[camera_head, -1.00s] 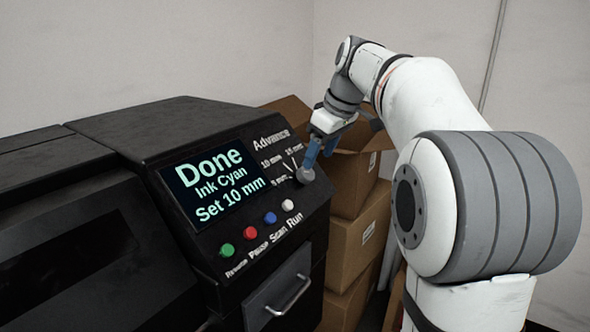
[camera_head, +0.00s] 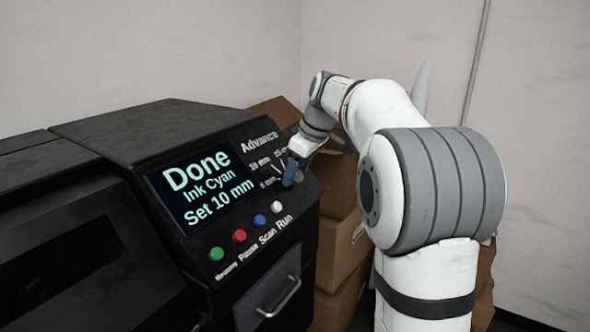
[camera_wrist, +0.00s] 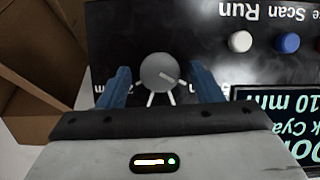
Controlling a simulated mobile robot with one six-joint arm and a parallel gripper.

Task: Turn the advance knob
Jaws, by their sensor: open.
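The advance knob (camera_wrist: 160,73) is a round grey knob with a pointer mark, on the black sloping panel of the printer (camera_head: 150,125). In the wrist view it sits between the two blue fingers of my gripper (camera_wrist: 160,88), with a gap on each side. In the head view my gripper (camera_head: 290,174) is over the knob and mostly hides it. White dial lines and "mm" labels show around the knob. The screen (camera_head: 204,185) reads "Done", "Ink Cyan", "Set 10 mm".
Green (camera_head: 216,254), red (camera_head: 239,236), blue (camera_head: 260,220) and white (camera_head: 277,207) buttons line the panel below the screen. A drawer with a metal handle (camera_head: 281,299) is underneath. Cardboard boxes (camera_head: 340,240) are stacked right of the printer, close to my arm.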

